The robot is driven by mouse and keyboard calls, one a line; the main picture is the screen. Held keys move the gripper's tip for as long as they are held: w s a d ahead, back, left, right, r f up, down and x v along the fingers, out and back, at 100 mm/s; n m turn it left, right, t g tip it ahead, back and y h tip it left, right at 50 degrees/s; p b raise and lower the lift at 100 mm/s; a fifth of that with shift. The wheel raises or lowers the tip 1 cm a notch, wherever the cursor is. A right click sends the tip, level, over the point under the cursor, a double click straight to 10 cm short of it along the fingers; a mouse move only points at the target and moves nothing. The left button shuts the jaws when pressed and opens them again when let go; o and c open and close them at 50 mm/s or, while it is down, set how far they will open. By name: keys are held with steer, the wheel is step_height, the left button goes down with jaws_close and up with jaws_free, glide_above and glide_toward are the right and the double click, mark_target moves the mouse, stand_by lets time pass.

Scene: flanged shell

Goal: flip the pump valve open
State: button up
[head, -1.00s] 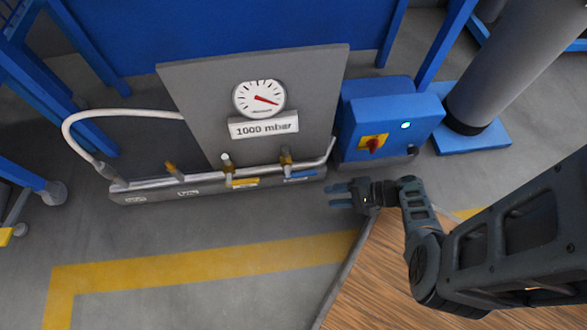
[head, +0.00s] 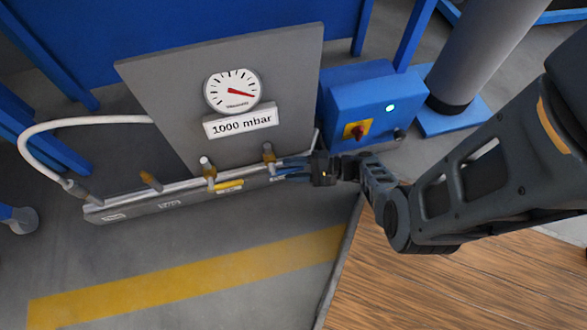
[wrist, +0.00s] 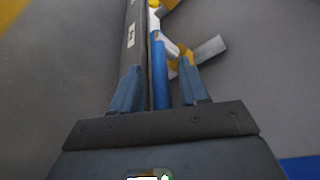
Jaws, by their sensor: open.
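A grey rail (head: 130,208) low on the floor carries a pipe with several brass fittings. The valve at its right end has a brass body (head: 268,153) and a blue lever (wrist: 159,80), lying along the rail. Near the middle is a second valve with a yellow lever (head: 230,185). My gripper (head: 279,169) is open at the right-end valve. In the wrist view the blue lever lies between the two fingers, without a visible grip on it. In the head view the fingers mostly hide this lever. Which valve is labelled pump is not readable.
A grey panel with a gauge (head: 232,91) and a "1000 mbar" sign (head: 241,121) stands behind the rail. A blue box (head: 374,102) with a red-yellow switch (head: 356,131) is at right. A white hose (head: 80,122) joins at left. The floor in front is clear.

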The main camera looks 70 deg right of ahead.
jaws_close()
stand_by(0.4)
